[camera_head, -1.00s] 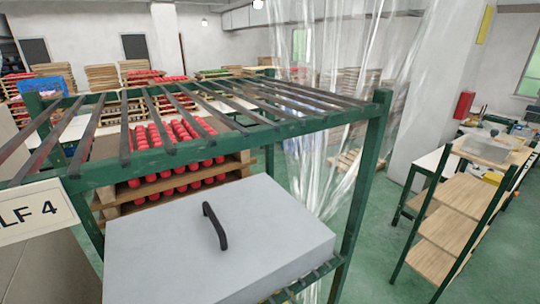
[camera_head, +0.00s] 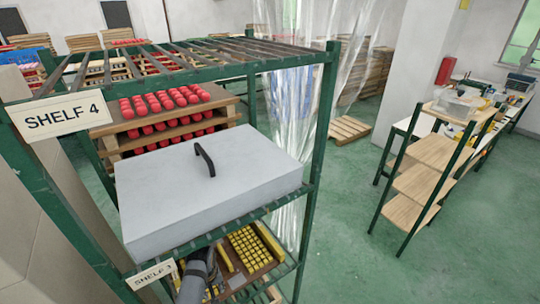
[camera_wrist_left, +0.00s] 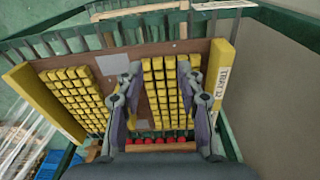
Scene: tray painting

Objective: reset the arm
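My left gripper (camera_wrist_left: 158,75) is in the left wrist view with its two fingers apart and nothing visible between them. A brown tray with rows of yellow blocks lies beyond the fingers in that view; its yellow side rail (camera_wrist_left: 219,70) carries a label that seems to read TRAY 32. In the head view, part of my left arm shows at the bottom by the lower shelf, beside a brown tray (camera_head: 275,268) with yellow blocks. Its fingers are hidden there, and I cannot tell whether they touch the tray. My right gripper is not in view.
A green rack (camera_head: 318,150) with SHELF 4 (camera_head: 62,121) and SHELF 3 (camera_head: 151,274) labels stands close in front. A grey lidded box (camera_head: 250,165) sits on it. Stacked red items (camera_head: 165,101) stand behind. A wooden shelf unit (camera_head: 421,184) is at right; the floor between is clear.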

